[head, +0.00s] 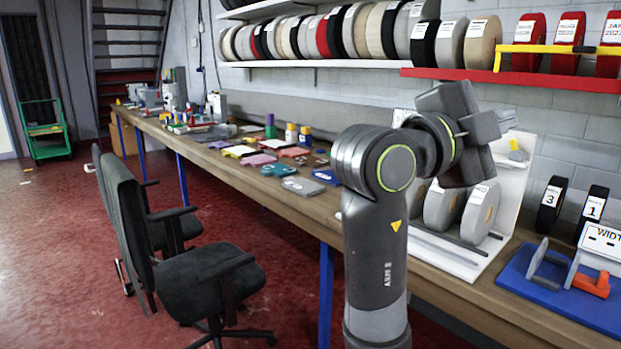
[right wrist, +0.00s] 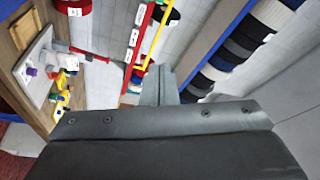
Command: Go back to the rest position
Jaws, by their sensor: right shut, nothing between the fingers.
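My right arm rises in front of the workbench (head: 345,210) in the head view. Its right gripper (head: 498,122) is raised above the bench, in front of a white stand (head: 518,165) that holds grey rolls (head: 480,212). In the right wrist view the fingers of the gripper (right wrist: 158,85) are together, with nothing visible between them. The gripper appears clear of the bench and shelves. My left gripper is in neither view.
A red shelf (head: 535,80) with red rolls and a yellow bar runs behind the gripper. Black rolls (head: 550,205) and a blue board (head: 560,300) are at the bench's right. Office chairs (head: 200,280) stand left on the red floor. Coloured pieces lie along the bench.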

